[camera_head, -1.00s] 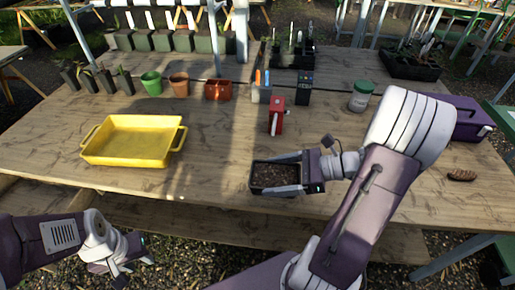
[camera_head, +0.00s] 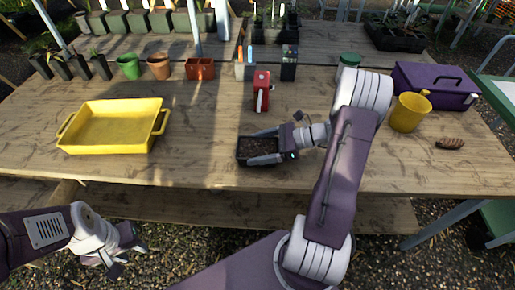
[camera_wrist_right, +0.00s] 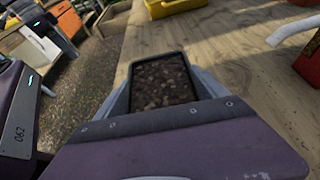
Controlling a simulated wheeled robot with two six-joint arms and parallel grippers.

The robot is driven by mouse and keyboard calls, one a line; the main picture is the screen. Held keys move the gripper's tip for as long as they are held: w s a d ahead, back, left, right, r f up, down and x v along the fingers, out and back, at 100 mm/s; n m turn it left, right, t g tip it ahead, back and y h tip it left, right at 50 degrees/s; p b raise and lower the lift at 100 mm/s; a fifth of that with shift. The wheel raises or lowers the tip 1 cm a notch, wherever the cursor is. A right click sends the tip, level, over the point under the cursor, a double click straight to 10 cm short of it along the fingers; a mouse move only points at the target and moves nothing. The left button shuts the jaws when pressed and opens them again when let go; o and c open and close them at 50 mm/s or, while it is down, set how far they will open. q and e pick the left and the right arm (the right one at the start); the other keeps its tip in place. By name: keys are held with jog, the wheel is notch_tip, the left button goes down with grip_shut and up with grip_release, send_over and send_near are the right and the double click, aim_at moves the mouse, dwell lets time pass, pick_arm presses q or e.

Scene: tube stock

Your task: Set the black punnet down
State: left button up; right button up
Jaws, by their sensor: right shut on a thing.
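The black punnet (camera_head: 241,162), filled with brown soil, is at the table's front half, right of the yellow tray (camera_head: 113,151). It also shows in the right wrist view (camera_wrist_right: 131,72), upright between my fingers. My right gripper (camera_head: 264,147) is shut on the punnet, one finger along each side. Whether the punnet's base touches the tabletop I cannot tell. My left gripper (camera_head: 127,254) hangs low at the left, in front of the table and away from the punnet; its fingers look apart and empty.
The wooden table (camera_head: 200,135) is clear between the tray and the punnet. A yellow mug (camera_head: 408,113), a purple box (camera_head: 437,85) and a brown cone-like thing (camera_head: 450,143) are at the right. Several pots line the back.

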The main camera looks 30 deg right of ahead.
jog(key=o, duration=1.6)
jog(key=shift+f, duration=0.1)
jog(key=shift+c, duration=0.2)
jog(key=shift+r, duration=0.25)
jog(key=p+v, duration=0.2)
jog(key=v, duration=1)
jog(key=shift+f, duration=0.1)
